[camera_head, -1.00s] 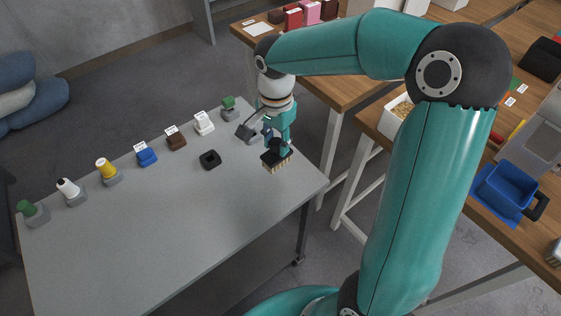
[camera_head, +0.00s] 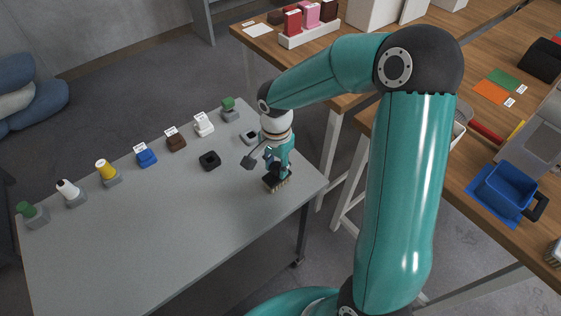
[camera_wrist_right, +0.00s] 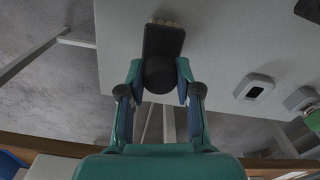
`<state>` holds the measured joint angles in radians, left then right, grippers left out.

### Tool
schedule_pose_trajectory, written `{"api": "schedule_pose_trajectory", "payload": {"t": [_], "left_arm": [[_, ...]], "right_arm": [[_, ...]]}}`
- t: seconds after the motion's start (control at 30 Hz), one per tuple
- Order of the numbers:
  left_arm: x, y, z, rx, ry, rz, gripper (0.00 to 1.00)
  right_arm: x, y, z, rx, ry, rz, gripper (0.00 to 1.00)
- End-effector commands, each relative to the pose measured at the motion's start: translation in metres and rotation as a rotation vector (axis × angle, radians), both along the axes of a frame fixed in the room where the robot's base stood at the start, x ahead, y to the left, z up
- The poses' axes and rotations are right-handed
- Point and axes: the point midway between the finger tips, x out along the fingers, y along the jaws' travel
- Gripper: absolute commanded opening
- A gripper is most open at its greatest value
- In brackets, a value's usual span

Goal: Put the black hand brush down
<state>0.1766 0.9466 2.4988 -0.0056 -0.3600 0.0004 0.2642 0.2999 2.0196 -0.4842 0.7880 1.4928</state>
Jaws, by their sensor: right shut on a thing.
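The black hand brush (camera_head: 277,180) has a dark body with pale bristles along its lower edge. My right gripper (camera_head: 277,163) is shut on it, near the right end of the grey table (camera_head: 150,232). The bristles point down, close to the tabletop; I cannot tell whether they touch it. In the right wrist view the brush (camera_wrist_right: 163,42) extends beyond the fingers of the right gripper (camera_wrist_right: 160,80), which close on its round dark part. My left gripper is not in view.
A row of holders with coloured items, among them a blue one (camera_head: 146,156) and a brown one (camera_head: 176,141), lines the table's far edge. A black square piece (camera_head: 209,161) lies left of the brush. The table's front middle is clear. A wooden bench (camera_head: 480,190) stands at right.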

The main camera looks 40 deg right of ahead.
Motion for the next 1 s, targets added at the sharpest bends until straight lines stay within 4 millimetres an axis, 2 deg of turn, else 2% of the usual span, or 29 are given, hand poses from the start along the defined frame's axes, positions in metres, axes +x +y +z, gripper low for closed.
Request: {"api": "schedule_pose_trajectory", "payload": {"t": [0.03, 0.07, 0.2, 0.67, 0.87, 1.0], "left_arm": [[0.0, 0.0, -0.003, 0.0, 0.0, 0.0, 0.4], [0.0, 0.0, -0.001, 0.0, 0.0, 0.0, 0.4], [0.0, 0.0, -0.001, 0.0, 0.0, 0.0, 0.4], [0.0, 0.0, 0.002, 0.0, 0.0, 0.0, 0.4], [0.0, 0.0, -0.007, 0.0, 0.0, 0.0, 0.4], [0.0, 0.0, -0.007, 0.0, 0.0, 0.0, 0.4]], "right_arm": [[0.0, 0.0, -0.002, 0.0, -0.001, 0.0, 0.0], [0.0, 0.0, -0.001, 0.0, 0.0, 0.0, 0.38], [0.0, 0.0, -0.001, 0.0, 0.0, 0.0, 0.58], [0.001, 0.0, 0.001, -0.002, -0.002, 0.0, 0.58], [0.0, -0.001, 0.033, -0.003, -0.008, -0.001, 0.58], [0.0, -0.001, 0.07, -0.003, -0.009, 0.0, 0.58]]}}
